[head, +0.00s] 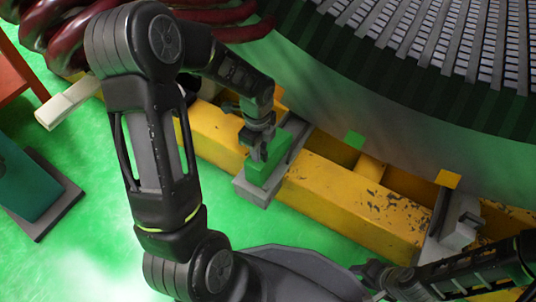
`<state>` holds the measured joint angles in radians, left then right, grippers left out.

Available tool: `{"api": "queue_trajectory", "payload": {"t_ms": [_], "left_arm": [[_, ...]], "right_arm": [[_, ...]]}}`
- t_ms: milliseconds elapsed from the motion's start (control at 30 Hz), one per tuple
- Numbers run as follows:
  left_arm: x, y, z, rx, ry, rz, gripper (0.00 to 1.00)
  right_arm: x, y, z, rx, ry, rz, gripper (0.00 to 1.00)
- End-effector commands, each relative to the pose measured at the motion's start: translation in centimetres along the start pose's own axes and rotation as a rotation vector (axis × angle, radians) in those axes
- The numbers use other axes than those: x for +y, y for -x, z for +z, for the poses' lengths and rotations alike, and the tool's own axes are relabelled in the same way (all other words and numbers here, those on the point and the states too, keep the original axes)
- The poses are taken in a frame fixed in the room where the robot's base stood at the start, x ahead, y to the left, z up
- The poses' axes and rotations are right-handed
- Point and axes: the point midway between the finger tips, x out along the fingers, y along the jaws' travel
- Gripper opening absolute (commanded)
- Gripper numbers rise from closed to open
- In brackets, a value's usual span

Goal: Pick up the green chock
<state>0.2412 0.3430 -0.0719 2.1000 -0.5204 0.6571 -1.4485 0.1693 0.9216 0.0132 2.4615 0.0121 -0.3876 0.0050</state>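The green chock (257,174) is a green block sitting over a grey block (252,191) on the yellow beam, against the foot of the large round stator. My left gripper (260,154) points down at the chock's upper part, with its fingers overlapping the green surface in this view. I cannot tell whether the fingers are closed on it or only beside it. My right gripper (378,283) is low at the right of the picture, away from the chock. Its fingers are small and dark, and whether it holds anything is unclear.
The yellow beam (330,195) runs diagonally under the stator (400,125). Another grey block (460,222) sits further right on it, near an orange tab (448,179). Dark red hoses (60,30) lie upper left.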

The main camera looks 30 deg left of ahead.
Motion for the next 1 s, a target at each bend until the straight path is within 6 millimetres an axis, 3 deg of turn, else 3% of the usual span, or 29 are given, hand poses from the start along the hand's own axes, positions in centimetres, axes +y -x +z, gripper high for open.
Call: {"api": "queue_trajectory", "payload": {"t_ms": [200,833,1000], "left_arm": [[0.0,0.0,0.0,0.0,0.0,0.0,0.0],[-0.1,0.1,0.0,0.0,0.0,-0.003,0.0],[-0.1,1.3,0.0,0.0,0.0,-0.004,0.0]], "right_arm": [[0.0,0.0,0.0,0.0,0.0,0.0,0.36],[0.0,0.0,0.0,0.0,0.0,0.0,0.36],[-0.2,0.7,0.0,-0.001,0.0,0.001,0.36]]}}
